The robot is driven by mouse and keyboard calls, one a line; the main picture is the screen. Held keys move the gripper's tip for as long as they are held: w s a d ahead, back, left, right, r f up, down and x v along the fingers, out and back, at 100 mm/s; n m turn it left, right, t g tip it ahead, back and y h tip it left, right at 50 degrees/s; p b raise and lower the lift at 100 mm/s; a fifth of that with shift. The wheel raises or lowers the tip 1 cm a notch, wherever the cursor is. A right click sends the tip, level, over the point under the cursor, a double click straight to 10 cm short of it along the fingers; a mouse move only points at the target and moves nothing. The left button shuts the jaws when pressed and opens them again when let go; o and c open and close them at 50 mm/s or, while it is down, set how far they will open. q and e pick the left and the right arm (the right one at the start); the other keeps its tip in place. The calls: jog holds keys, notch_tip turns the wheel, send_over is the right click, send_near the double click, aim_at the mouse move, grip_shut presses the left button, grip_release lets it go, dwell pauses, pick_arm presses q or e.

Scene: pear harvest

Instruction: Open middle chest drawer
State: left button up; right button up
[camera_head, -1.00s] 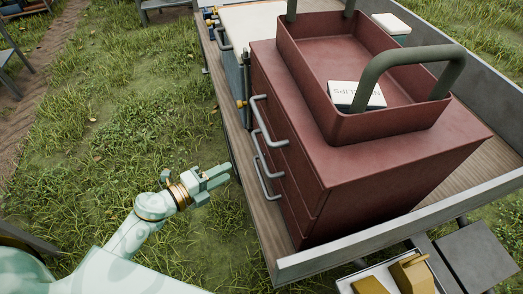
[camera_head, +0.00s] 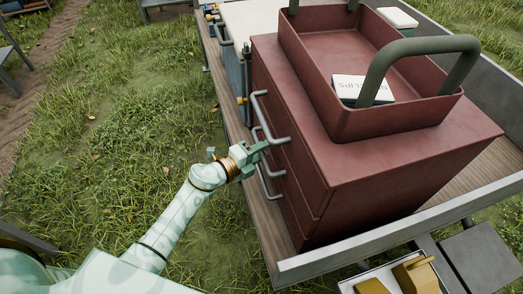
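The red chest (camera_head: 400,190) stands on the cart, with its drawer fronts facing left. Its drawers look closed. The top handle (camera_head: 266,116), a grey bar, is in clear view. The middle handle (camera_head: 257,132) is partly covered by my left gripper (camera_head: 261,150). The bottom handle (camera_head: 265,187) shows just below the gripper. My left gripper reaches in from the lower left, with its fingertips at the middle handle. I cannot tell whether the fingers are around the handle or only beside it, nor how far apart they are. My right gripper is not in view.
A red tray (camera_head: 330,118) with a dark green handle sits on the chest, with a white box (camera_head: 350,88) inside. The cart's metal side rail (camera_head: 350,250) runs in front. A tray with yellow items (camera_head: 415,275) is at the bottom right. Grass left of the cart is open.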

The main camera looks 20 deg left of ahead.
pick_arm(q)
grip_shut()
jog(key=s+a, duration=0.7)
jog(key=a, duration=0.4)
jog(key=s+a+b, duration=0.1)
jog(key=s+a, duration=0.6)
jog(key=a, duration=0.3)
jog(key=shift+s+a, duration=0.35)
grip_release()
jog(key=p+v, duration=0.1)
jog(key=v, duration=1.5)
jog(key=shift+s+r, duration=0.1)
